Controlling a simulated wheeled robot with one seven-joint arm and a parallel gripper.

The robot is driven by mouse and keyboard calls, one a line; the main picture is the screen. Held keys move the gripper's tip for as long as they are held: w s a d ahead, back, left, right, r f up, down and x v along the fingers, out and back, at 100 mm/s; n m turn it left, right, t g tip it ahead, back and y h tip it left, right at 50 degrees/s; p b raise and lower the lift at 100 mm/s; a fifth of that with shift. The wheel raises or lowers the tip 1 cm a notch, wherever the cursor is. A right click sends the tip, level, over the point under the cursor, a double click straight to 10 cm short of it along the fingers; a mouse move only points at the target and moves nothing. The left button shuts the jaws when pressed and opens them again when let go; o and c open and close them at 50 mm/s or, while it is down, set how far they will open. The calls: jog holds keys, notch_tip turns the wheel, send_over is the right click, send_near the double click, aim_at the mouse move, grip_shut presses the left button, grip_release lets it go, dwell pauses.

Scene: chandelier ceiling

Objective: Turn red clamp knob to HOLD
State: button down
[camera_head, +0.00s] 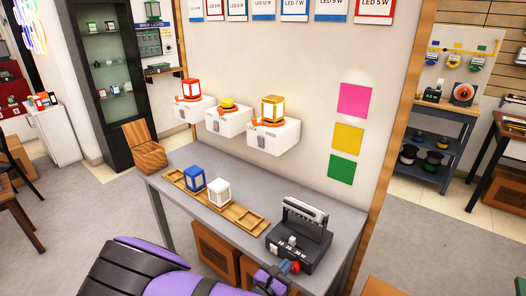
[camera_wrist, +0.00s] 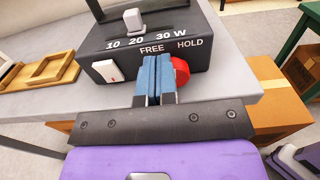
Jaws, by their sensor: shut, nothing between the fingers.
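The red clamp knob (camera_wrist: 181,71) sits on the front of a black box (camera_wrist: 100,45), below the word HOLD and right of FREE. Its left part is hidden behind my fingers, and I cannot tell where it points. My gripper (camera_wrist: 160,62) has blue fingers shut together with nothing between them, just left of the knob; I cannot tell whether they touch it. In the head view the black box (camera_head: 290,245) stands at the table's right front, the red knob (camera_head: 295,267) shows small on its front, and my gripper (camera_head: 278,273) is close beside it.
The box also has a white slider (camera_wrist: 133,20) above 10, 20, 30 W and a white rocker switch (camera_wrist: 107,71). A wooden tray (camera_head: 235,220) with blue and white lanterns lies to the left on the grey table (camera_head: 165,207). A cardboard box (camera_wrist: 275,98) is below the table edge.

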aim_at(303, 259)
jog(key=shift+w+d+r, duration=0.15)
jog(key=shift+w+d, duration=0.25)
jog(key=shift+w, duration=0.05)
jog(key=shift+d, duration=0.1)
jog(key=shift+s+d, duration=0.15)
jog(key=shift+d, duration=0.2)
dwell(0.4)
jog(key=shift+s+d, duration=0.4)
jog(key=shift+d, duration=0.2)
jog(key=shift+s+d, duration=0.1)
jog(key=shift+d, duration=0.05)
jog(key=shift+r, duration=0.35)
jog(key=shift+v, duration=3.15)
